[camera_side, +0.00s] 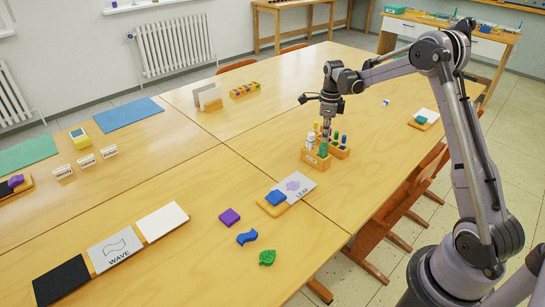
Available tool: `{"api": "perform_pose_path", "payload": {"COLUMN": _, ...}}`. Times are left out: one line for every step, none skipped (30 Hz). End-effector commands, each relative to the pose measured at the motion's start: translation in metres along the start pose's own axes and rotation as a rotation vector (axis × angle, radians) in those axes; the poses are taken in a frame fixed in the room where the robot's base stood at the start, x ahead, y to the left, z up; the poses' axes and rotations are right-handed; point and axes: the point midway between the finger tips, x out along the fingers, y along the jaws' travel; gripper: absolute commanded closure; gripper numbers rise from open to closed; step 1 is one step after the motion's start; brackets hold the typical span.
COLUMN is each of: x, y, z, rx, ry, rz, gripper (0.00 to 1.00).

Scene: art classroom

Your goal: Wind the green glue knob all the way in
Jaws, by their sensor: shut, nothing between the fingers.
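My gripper (326,131) points down, shut and empty, just above a small wooden holder (314,161) near the middle of the table. A small green piece (323,150), which looks like the glue knob, stands at the right of this holder, below and close to my fingertips. A white stick or bottle (310,142) stands to its left. The pieces are too small to tell whether my fingers touch the knob or how far in it is wound.
A second wooden holder (341,153) with blue and green pegs stands close behind on the right. In front lies a LEAP card (296,185) with a blue block (276,197).

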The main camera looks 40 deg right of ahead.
Motion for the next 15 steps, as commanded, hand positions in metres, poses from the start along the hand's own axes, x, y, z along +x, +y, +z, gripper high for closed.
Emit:
{"api": "perform_pose_path", "payload": {"x": 0.0000, "y": 0.0000, "z": 0.0000, "rx": 0.000, "ry": 0.000, "rz": 0.000, "gripper": 1.00}}
{"api": "perform_pose_path", "payload": {"x": -0.0001, "y": 0.0000, "z": 0.0000, "rx": 0.000, "ry": 0.000, "rz": 0.000, "gripper": 1.00}}
{"api": "perform_pose_path", "payload": {"x": -0.0004, "y": 0.0000, "z": 0.0000, "rx": 0.000, "ry": 0.000, "rz": 0.000, "gripper": 1.00}}
{"api": "perform_pose_path", "payload": {"x": -0.0007, "y": 0.0000, "z": 0.0000, "rx": 0.000, "ry": 0.000, "rz": 0.000, "gripper": 1.00}}
{"api": "perform_pose_path", "payload": {"x": -0.0012, "y": 0.0000, "z": 0.0000, "rx": 0.000, "ry": 0.000, "rz": 0.000, "gripper": 1.00}}
{"api": "perform_pose_path", "payload": {"x": -0.0019, "y": 0.0000, "z": 0.0000, "rx": 0.000, "ry": 0.000, "rz": 0.000, "gripper": 1.00}}
{"api": "perform_pose_path", "payload": {"x": -0.0026, "y": 0.0000, "z": 0.0000, "rx": 0.000, "ry": 0.000, "rz": 0.000, "gripper": 1.00}}
{"api": "perform_pose_path", "payload": {"x": -0.0033, "y": 0.0000, "z": 0.0000, "rx": 0.000, "ry": 0.000, "rz": 0.000, "gripper": 1.00}}
{"api": "perform_pose_path", "payload": {"x": -0.0043, "y": 0.0000, "z": 0.0000, "rx": 0.000, "ry": 0.000, "rz": 0.000, "gripper": 1.00}}
{"api": "perform_pose_path", "payload": {"x": -0.0050, "y": 0.0000, "z": 0.0000, "rx": 0.000, "ry": 0.000, "rz": 0.000, "gripper": 1.00}}
{"api": "perform_pose_path", "payload": {"x": -0.0058, "y": 0.0000, "z": 0.0000, "rx": 0.000, "ry": 0.000, "rz": 0.000, "gripper": 1.00}}
{"api": "perform_pose_path", "payload": {"x": -0.0068, "y": 0.0000, "z": 0.0000, "rx": 0.000, "ry": 0.000, "rz": 0.000, "gripper": 1.00}}
{"api": "perform_pose_path", "payload": {"x": -0.0075, "y": 0.0000, "z": 0.0000, "rx": 0.000, "ry": 0.000, "rz": 0.000, "gripper": 1.00}}
{"api": "perform_pose_path", "payload": {"x": -0.0082, "y": 0.0000, "z": 0.0000, "rx": 0.000, "ry": 0.000, "rz": 0.000, "gripper": 1.00}}
{"api": "perform_pose_path", "payload": {"x": -0.0090, "y": 0.0000, "z": 0.0000, "rx": 0.000, "ry": 0.000, "rz": 0.000, "gripper": 1.00}}
